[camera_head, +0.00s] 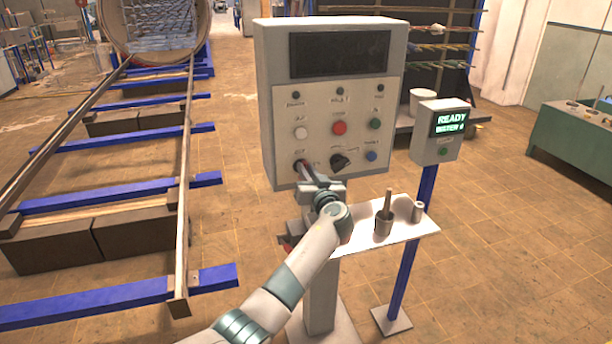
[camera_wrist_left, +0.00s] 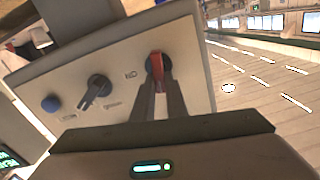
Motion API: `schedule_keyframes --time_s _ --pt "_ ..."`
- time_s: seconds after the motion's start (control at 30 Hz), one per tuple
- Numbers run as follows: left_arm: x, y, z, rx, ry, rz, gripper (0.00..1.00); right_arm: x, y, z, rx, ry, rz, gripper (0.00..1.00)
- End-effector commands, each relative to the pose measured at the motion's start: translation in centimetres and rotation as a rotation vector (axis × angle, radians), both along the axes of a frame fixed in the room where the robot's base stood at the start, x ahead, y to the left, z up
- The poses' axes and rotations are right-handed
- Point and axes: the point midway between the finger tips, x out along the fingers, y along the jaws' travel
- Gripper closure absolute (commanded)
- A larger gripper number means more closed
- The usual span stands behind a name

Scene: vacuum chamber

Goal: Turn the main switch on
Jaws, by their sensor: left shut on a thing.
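The grey control cabinet (camera_head: 262,95) stands upright in the head view, with a dark screen on top and a panel of buttons and knobs below. The red switch (camera_wrist_left: 155,64) sits at the panel's lower left corner in the head view, mostly hidden there by my gripper. My left gripper (camera_head: 304,172) reaches up to it from below. In the wrist view my left gripper (camera_wrist_left: 160,88) has its two narrow fingers closed on the red switch's handle. A label beside it appears upside down there. My right gripper is not in view.
A black rotary knob (camera_head: 340,161) and a blue button (camera_head: 371,156) sit right of the switch. A white shelf (camera_head: 350,243) with a cup and a small cylinder is below the cabinet. A display box (camera_head: 436,146) reading READY stands at right on a blue post.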

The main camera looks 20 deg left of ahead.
Motion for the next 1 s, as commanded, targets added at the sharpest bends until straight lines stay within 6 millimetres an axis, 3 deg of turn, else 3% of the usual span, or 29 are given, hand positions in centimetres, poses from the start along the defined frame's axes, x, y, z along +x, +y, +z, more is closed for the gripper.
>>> schedule_keyframes --time_s 0.1,0.4,1.0 --pt "0.1 -0.2 -0.4 0.074 0.048 0.000 1.00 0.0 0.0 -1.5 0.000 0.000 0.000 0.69" --pt "0.3 -0.5 -0.5 0.304 0.206 0.000 1.00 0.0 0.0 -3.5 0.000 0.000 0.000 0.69" --pt "0.7 -1.0 -0.8 0.778 0.526 -0.001 1.00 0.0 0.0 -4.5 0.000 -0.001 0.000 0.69"
